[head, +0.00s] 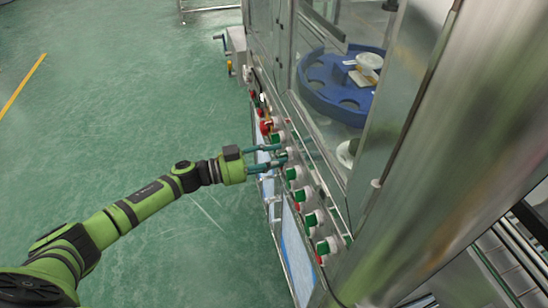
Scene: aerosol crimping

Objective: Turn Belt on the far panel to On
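The far panel (335,215) runs along the lower edge of the machine, with a row of controls seen at a steep angle. Several have green fronts and pale collars, such as one green control (299,195). The labels are too small to read, so I cannot tell which control is Belt or its setting. My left gripper (283,154) reaches the row from the left. Its two teal fingers are apart, with their tips at one control near the middle of the row. That control is partly hidden, and I cannot tell whether the fingers touch it. My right gripper is not in view.
Red controls (265,128) sit farther up the row. A grey box (236,45) juts out at the far end. Behind the clear guard is a blue star wheel (335,85). A steel post (450,150) stands at right. Green floor at left is clear.

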